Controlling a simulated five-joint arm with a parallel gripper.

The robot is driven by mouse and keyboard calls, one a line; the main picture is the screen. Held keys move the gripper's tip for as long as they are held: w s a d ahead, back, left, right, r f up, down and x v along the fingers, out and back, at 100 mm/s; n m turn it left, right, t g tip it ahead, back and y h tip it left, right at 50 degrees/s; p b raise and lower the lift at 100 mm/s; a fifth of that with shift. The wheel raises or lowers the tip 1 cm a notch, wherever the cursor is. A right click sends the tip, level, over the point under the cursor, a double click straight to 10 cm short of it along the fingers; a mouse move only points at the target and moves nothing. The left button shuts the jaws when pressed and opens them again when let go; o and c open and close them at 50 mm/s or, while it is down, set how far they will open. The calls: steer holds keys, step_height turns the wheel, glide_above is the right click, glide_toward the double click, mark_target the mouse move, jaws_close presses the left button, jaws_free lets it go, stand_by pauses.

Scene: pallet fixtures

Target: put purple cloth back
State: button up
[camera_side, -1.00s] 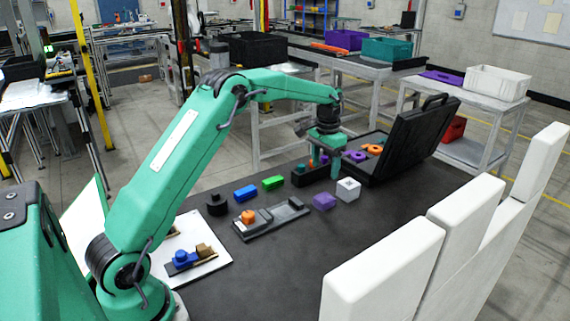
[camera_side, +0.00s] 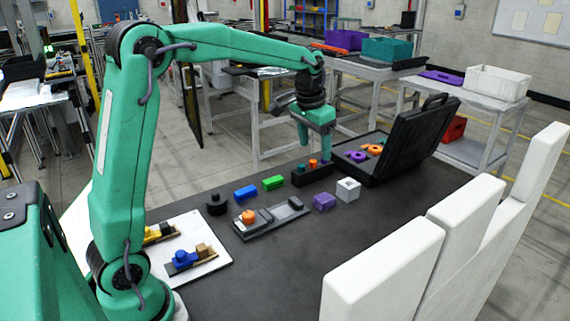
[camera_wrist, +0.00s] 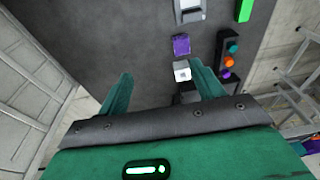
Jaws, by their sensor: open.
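I see no plainly cloth-like purple thing on the black work surface. A small purple block-like piece (camera_side: 324,202) lies there, left of a white cube (camera_side: 347,189); I cannot tell whether it is cloth. In the wrist view the purple piece (camera_wrist: 181,45) lies beyond the white cube (camera_wrist: 182,72). A flat purple item (camera_side: 442,77) lies on a white table behind. My gripper (camera_side: 314,150) is open and empty, above and behind a black holder (camera_side: 312,175) with several coloured pegs. In the wrist view my gripper's fingers (camera_wrist: 161,73) are spread apart.
An open black case (camera_side: 410,140) with orange and purple rings stands right of the holder. A grey fixture (camera_side: 272,218) with an orange knob, a green block (camera_side: 272,182) and a blue block (camera_side: 245,192) lie left. White panels (camera_side: 385,272) line the front right. The front middle is clear.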

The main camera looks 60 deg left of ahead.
steer(key=s+d+r+t, duration=0.1)
steer(key=s+d+r, duration=0.1)
steer(key=s, duration=0.4)
steer(key=s+d+r+t, duration=0.1)
steer(key=s+d+r, duration=0.15)
steer(key=s, duration=0.45)
steer(key=s+d+f, duration=0.1)
steer(key=s+f, duration=0.1)
steer(key=s, duration=0.4)
steer(key=s+d+f+t, duration=0.1)
steer(key=s+f, duration=0.1)
steer(key=s, duration=0.4)
steer(key=shift+d+t, duration=0.3)
steer(key=shift+d, duration=0.05)
